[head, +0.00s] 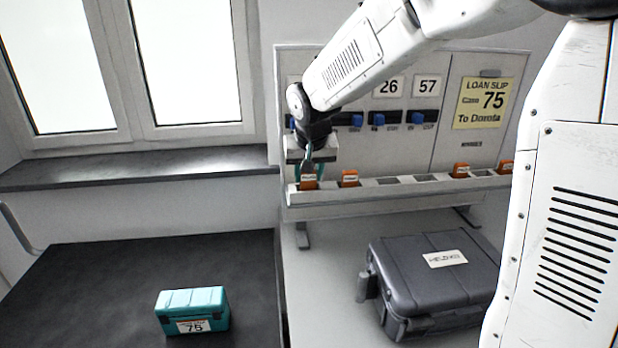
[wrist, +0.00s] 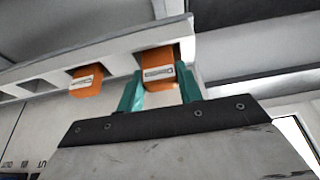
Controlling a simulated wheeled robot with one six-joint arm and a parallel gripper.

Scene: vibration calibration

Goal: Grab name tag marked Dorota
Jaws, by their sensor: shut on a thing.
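Several orange name tags stand in slots of a white rack rail (head: 400,191) below the board. My gripper (head: 309,172) is at the rail's left end, with its teal fingers shut on the leftmost orange tag (head: 309,183). In the wrist view this held tag (wrist: 158,72) sits between the two fingers (wrist: 160,90), still at the rail. Its lettering is too small to read. A second tag (head: 349,178) stands just to the right; it also shows in the wrist view (wrist: 87,81). Two more tags (head: 460,170) (head: 506,167) stand farther right. I cannot read which is Dorota's.
A loan slip (head: 483,103) on the board reads case 75, to Dorota. A teal case (head: 192,311) marked 75 lies on the dark surface at lower left. A grey case (head: 432,275) lies below the rail. Empty slots lie between the tags.

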